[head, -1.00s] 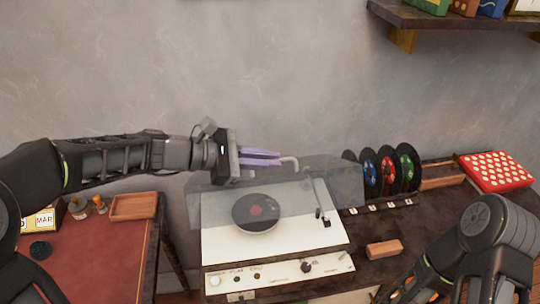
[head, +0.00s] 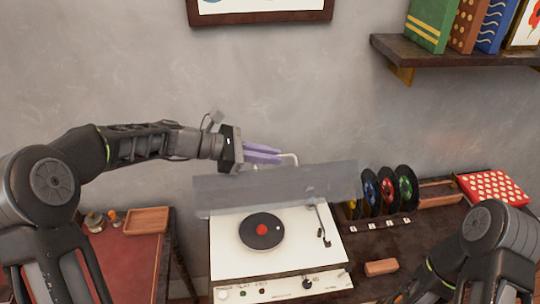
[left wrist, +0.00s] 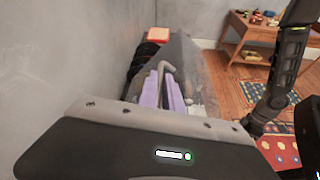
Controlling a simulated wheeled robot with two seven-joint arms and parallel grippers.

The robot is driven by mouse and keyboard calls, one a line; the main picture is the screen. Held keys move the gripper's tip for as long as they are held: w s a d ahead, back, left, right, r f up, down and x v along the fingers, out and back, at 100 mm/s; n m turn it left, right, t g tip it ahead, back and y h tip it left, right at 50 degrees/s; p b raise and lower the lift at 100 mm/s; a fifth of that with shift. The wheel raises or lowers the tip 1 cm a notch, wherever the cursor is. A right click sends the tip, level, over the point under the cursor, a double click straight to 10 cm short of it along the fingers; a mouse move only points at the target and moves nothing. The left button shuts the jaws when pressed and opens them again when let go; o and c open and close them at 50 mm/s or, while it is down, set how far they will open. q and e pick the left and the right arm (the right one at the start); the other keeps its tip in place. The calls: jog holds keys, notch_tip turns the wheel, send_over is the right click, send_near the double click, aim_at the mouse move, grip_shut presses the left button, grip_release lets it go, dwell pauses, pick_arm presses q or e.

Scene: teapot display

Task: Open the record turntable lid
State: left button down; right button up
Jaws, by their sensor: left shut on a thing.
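The record turntable (head: 222,245) stands on the dark table, with a white deck, a black record (head: 262,232) with a red centre, and a tonearm (head: 318,222). Its clear grey lid (head: 280,190) is raised at the back, well clear of the deck. My left gripper (head: 272,154) has purple fingers shut on the lid's thin bent handle (head: 291,158) at the upper edge. The left wrist view shows the fingers (left wrist: 163,92) around the handle (left wrist: 167,68), with the lid (left wrist: 188,70) beyond. Only my right arm shows at lower right; its fingers are not visible.
Several records (head: 387,190) stand in a rack right of the turntable, near a red dotted box (head: 492,187). A small wooden block (head: 381,267) lies in front. A shelf (head: 460,50) hangs at upper right. A wall is close behind the lid.

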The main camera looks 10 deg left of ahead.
pick_arm(q)
jog(key=c, duration=1.8)
grip_release()
jog(key=shift+w+a+f, duration=0.1)
jog(key=shift+w+f, duration=0.05)
jog(key=shift+s+a+r+b, duration=0.25)
jog(key=shift+a+b, duration=0.05)
jog(key=shift+a, duration=0.25)
jog(key=b+v, duration=0.1)
jog(key=v, duration=0.5)
jog(key=shift+s+a+b, duration=0.15)
jog(key=shift+a+b, duration=0.1)
jog(key=shift+b, duration=0.05)
